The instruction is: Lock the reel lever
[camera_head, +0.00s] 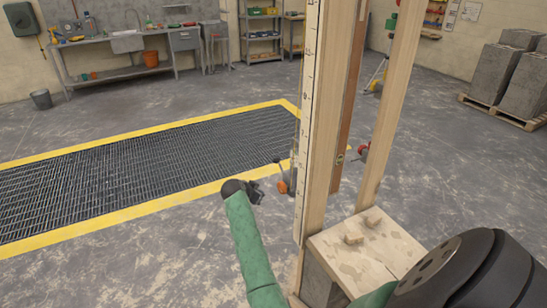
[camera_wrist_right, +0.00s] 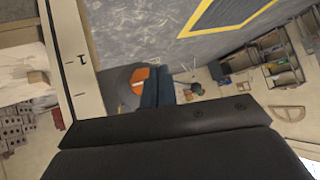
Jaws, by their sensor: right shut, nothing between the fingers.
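A small orange reel part (camera_head: 283,187) with a thin lever (camera_head: 279,166) and dark knob stands at the left side of the upright wooden post (camera_head: 321,120). My right gripper (camera_head: 259,193) is just left of the orange part, with a small gap visible. In the right wrist view, the shut dark-blue fingers (camera_wrist_right: 157,88) are beside an orange round face (camera_wrist_right: 138,79) and partly in front of it. The fingers hold nothing. Whether the lever is locked cannot be told. My left gripper is not in view.
A marked white staff (camera_head: 305,110) runs up the post; it also shows in the wrist view (camera_wrist_right: 75,70). A red part (camera_head: 362,152) is at the post's right side.

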